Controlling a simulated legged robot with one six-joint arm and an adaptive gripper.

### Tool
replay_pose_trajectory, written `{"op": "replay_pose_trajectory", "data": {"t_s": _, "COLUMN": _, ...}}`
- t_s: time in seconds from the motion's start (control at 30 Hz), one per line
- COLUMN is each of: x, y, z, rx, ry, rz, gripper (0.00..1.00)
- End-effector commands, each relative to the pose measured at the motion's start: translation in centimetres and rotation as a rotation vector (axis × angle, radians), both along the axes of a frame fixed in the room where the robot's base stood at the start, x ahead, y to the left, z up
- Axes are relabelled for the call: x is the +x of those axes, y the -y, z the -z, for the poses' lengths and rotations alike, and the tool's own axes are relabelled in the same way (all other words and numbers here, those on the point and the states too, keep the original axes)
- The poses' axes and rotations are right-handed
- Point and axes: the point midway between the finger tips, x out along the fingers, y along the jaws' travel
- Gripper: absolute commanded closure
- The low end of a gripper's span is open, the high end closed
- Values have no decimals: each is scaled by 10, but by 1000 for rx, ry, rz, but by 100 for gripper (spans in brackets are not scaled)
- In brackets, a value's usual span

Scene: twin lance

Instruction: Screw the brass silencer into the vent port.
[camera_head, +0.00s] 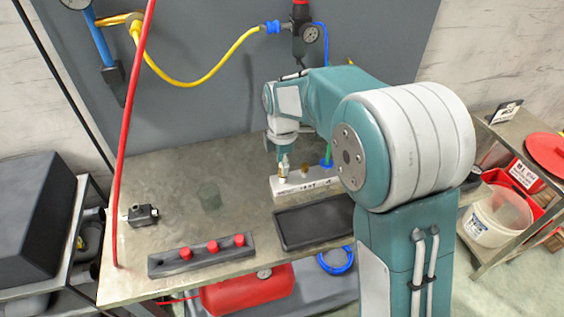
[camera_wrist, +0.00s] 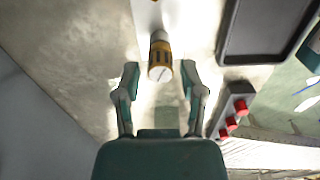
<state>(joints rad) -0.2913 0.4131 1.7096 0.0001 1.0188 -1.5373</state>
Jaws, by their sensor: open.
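The brass silencer (camera_wrist: 160,58) shows in the wrist view as a brass cylinder with a slotted grey end, just beyond and between my fingertips. My gripper (camera_wrist: 160,76) is open, with a gap on each side of the silencer. In the head view my gripper (camera_head: 283,157) points down over the left end of a pale block (camera_head: 305,188). The silencer (camera_head: 283,168) appears as a small upright piece there. A brass-coloured spot and a blue fitting (camera_head: 327,163) with a green tube are farther right on the block. I cannot tell which is the vent port, nor how the silencer is seated.
A dark tray (camera_head: 312,222) lies in front of the block. A dark rack (camera_head: 200,256) with red knobs is at the table's front edge.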

Motion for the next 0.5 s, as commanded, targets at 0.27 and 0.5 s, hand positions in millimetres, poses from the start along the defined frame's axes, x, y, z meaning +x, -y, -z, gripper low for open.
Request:
{"op": "replay_pose_trajectory", "data": {"t_s": 0.27, "x": -1, "y": 0, "z": 0, "rx": 0, "ry": 0, "rz": -323, "gripper": 47}}
{"op": "replay_pose_trajectory", "data": {"t_s": 0.5, "x": -1, "y": 0, "z": 0, "rx": 1, "ry": -1, "rz": -600, "gripper": 47}}
